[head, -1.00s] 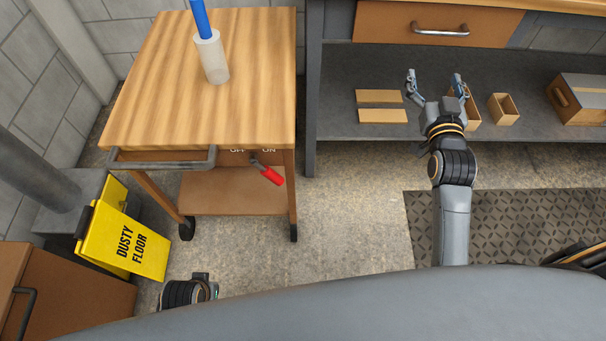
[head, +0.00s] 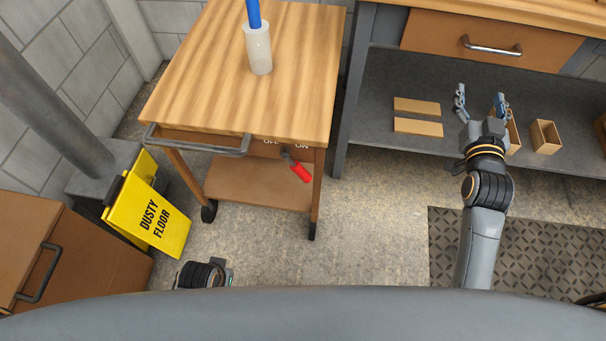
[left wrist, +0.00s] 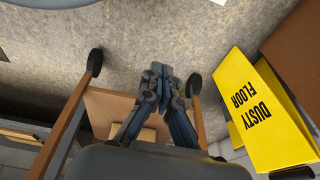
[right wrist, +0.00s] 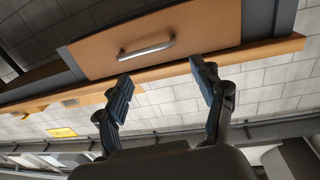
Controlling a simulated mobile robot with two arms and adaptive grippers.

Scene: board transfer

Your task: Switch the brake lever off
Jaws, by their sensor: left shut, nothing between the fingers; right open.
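The brake lever (head: 297,167) with its red handle is on the front of the wooden cart (head: 205,75), at the right. The handle slants down and to the right, under the OFF and ON labels, nearer the ON side. My right gripper (head: 481,103) is open and empty in front of the grey shelf, well right of the lever; it also shows in the right wrist view (right wrist: 163,85). My left gripper (left wrist: 163,75) is shut and empty, with the cart's lower shelf behind it in the left wrist view. In the head view only part of my left arm shows, and its fingers are hidden.
A yellow DUSTY FLOOR sign (head: 148,218) stands left of the cart. A metal handle bar (head: 200,145) juts from the cart's front. A workbench with a drawer (head: 490,45) and boxes on its shelf is at the right. Floor before the cart is clear.

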